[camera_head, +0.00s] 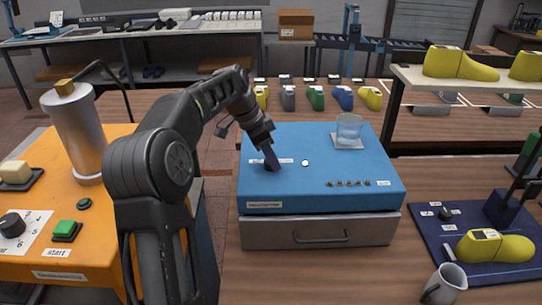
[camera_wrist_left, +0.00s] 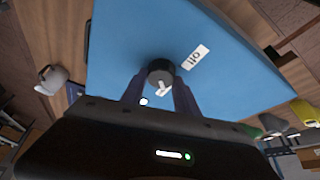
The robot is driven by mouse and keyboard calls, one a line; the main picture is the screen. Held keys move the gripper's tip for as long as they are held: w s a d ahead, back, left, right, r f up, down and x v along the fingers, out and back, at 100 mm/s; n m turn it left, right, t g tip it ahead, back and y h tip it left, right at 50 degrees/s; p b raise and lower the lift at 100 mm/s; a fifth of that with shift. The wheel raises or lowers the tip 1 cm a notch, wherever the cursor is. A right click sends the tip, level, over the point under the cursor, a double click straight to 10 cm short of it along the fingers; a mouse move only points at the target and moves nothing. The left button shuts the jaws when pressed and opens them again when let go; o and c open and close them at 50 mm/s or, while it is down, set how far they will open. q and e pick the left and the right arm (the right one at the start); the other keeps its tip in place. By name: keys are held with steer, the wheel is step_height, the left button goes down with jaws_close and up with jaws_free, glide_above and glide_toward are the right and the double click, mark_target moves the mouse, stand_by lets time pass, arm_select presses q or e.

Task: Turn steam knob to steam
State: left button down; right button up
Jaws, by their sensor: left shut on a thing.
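The steam knob (camera_wrist_left: 160,70) is a dark round knob with a white pointer mark, on top of the blue box (camera_head: 335,196). It sits between the fingertips of my left gripper (camera_wrist_left: 159,84), which is shut on it. A white label reading "off" (camera_wrist_left: 195,57) lies beside the knob, and the pointer does not face that label. In the head view my left gripper (camera_head: 272,165) comes down onto the box's left part and hides the knob. White labels lie on either side of the fingers there, too small to read. My right gripper is not in view.
A glass (camera_head: 349,129) stands at the box's back right; a row of small dark buttons (camera_head: 349,184) runs near its front. An orange station (camera_head: 100,250) with a metal cylinder (camera_head: 77,135) is at left.

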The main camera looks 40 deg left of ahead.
arm_select(q)
steer(key=c, duration=0.9)
jaws_free()
steer(key=shift+r, duration=0.1)
steer(key=v, duration=0.7)
steer(key=shift+r, duration=0.3)
